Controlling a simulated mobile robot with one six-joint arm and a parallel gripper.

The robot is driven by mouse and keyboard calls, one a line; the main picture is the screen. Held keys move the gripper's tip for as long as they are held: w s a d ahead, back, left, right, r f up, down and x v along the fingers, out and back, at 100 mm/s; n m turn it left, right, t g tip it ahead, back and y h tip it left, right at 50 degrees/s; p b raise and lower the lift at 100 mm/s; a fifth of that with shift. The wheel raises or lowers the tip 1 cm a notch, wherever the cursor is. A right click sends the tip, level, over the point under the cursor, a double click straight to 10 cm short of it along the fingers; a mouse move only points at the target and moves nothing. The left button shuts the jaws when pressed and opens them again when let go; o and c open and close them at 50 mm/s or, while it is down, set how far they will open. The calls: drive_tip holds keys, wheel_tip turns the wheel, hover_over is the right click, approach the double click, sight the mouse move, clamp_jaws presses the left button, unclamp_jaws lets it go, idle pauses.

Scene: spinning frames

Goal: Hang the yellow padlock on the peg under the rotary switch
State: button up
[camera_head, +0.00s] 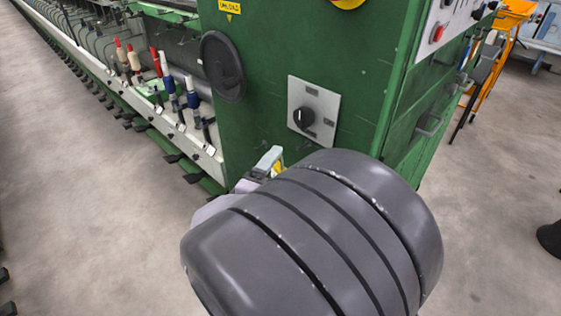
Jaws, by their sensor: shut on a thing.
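The rotary switch (304,117) is a black knob on a grey square plate on the green machine cabinet. My gripper (271,164) is below and left of that plate, close to the green panel in the picture, largely covered by my own grey arm. It is shut on the yellow padlock (278,169), of which only a small yellow patch shows beside a finger. The padlock's shackle and tilt cannot be made out.
The green cabinet (270,60) has a round black cover (222,66) left of the switch. A row of spindles with coloured bobbins (170,85) runs along the machine at left. An orange frame (500,50) stands at right. The grey floor at left is open.

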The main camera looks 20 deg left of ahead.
drive_tip(key=shift+w+d+f+b, duration=0.3)
drive_tip(key=shift+w+d, duration=0.25)
drive_tip(key=shift+w, duration=0.75)
drive_tip(key=shift+w+d+f+b, duration=0.25)
drive_tip(key=shift+w+d, duration=0.25)
drive_tip(key=shift+w, duration=0.85)
drive_tip(key=shift+w+d+f+b, duration=0.3)
drive_tip(key=shift+w+d, duration=0.25)
drive_tip(key=shift+w, duration=0.75)
drive_tip(key=o, duration=1.3)
drive_tip(key=shift+o, duration=0.2)
